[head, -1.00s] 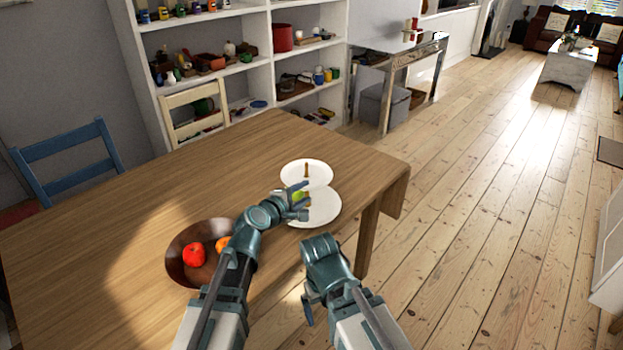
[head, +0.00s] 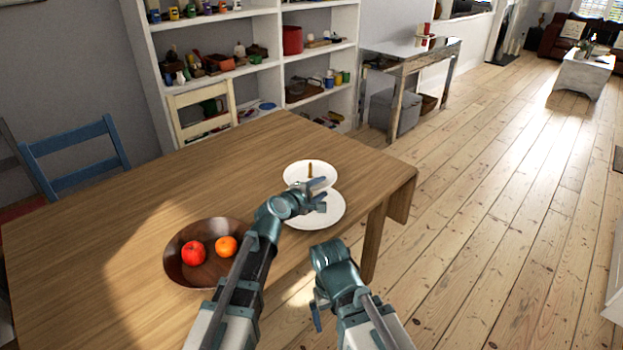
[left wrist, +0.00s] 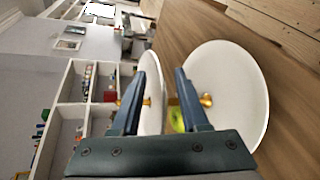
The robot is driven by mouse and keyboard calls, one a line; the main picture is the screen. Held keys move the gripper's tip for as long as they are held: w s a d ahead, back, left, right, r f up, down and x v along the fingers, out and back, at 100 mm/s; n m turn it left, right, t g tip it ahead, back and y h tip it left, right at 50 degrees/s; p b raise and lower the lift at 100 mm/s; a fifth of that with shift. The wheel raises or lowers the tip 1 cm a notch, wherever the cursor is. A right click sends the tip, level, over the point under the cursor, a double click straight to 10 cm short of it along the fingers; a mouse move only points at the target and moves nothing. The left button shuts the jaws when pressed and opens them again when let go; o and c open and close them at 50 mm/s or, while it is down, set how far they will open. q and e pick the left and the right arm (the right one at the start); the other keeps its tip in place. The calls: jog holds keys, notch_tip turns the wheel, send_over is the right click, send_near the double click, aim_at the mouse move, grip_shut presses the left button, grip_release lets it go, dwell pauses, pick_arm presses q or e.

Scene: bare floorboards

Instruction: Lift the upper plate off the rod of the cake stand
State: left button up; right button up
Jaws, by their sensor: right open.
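The cake stand is on the wooden table near its right end. Its white upper plate (head: 296,176) sits above the larger white lower plate (head: 330,216), and the golden-brown rod (head: 310,170) sticks up through the upper plate. In the left wrist view the upper plate (left wrist: 153,75) shows nearly edge-on and the lower plate (left wrist: 235,95) is at right. My left gripper (head: 320,194) is open at the near side of the stand, its fingers spread around the upper plate's rim level; I cannot tell whether they touch it. My right gripper (head: 318,304) is open and empty beside the table's near edge.
A brown bowl (head: 178,262) with a red apple (head: 193,252) and an orange (head: 227,246) stands left of my left arm. A green fruit (left wrist: 178,118) shows between the plates. Chairs and shelves stand behind the table. The table's left part is clear.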

pick_arm(q)
grip_shut()
dwell(1.3)
